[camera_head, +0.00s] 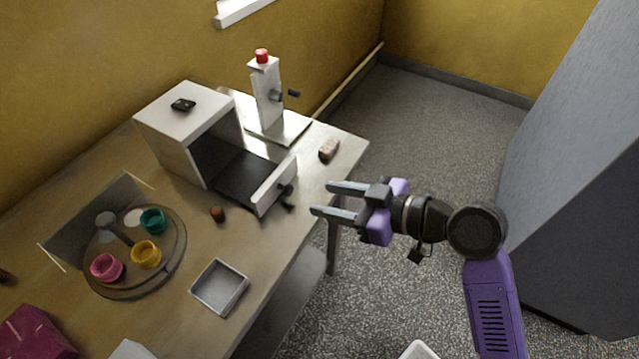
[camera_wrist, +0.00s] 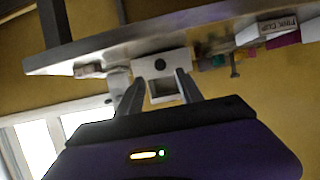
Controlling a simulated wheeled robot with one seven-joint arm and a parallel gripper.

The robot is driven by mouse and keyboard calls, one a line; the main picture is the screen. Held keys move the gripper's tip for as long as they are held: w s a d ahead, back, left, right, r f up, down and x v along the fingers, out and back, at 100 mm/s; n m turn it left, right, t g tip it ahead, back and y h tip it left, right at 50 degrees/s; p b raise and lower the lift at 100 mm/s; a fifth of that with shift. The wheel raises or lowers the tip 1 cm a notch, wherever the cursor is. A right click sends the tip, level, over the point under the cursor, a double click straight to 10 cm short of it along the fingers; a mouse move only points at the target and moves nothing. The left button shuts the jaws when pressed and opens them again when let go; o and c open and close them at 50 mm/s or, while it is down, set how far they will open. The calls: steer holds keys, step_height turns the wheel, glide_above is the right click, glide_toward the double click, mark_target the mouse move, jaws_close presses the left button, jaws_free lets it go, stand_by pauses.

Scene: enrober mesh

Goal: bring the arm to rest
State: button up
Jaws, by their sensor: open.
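My gripper (camera_head: 322,198) is open and empty. Its two fingers point left toward the table (camera_head: 262,284), and it appears just off the table's right edge. My purple arm reaches in from the lower right. In the wrist view the spread fingers of my gripper (camera_wrist: 160,78) show with nothing held between them. Beyond them is a pale block-like front with a dark round knob (camera_wrist: 160,66).
A white box with its drawer (camera_head: 272,186) pulled out stands on the table. Around it are a press (camera_head: 267,95), a brown block (camera_head: 329,149), a metal tray (camera_head: 219,287), and a turntable (camera_head: 172,262) with pink, yellow and green cups. Bare floor (camera_head: 430,110) lies behind my gripper; a grey cabinet (camera_head: 570,180) stands right.

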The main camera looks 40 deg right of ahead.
steer(key=s+d+r+m+t+h, duration=0.2)
steer(key=s+d+m+t+h, duration=0.1)
steer(key=d+m+h, duration=0.35)
steer(key=s+a+f+n+y, duration=0.1)
steer(key=s+a+f, duration=0.1)
steer(key=s+a, duration=0.4)
steer(key=s+a+f+n+g+y, duration=0.1)
steer(key=s+a+n, duration=0.1)
steer(key=s+a, duration=0.5)
steer(key=s, duration=0.6)
steer(key=shift+s+a+f, duration=0.15)
steer(key=shift+s+f, duration=0.05)
steer(key=shift+f, duration=0.15)
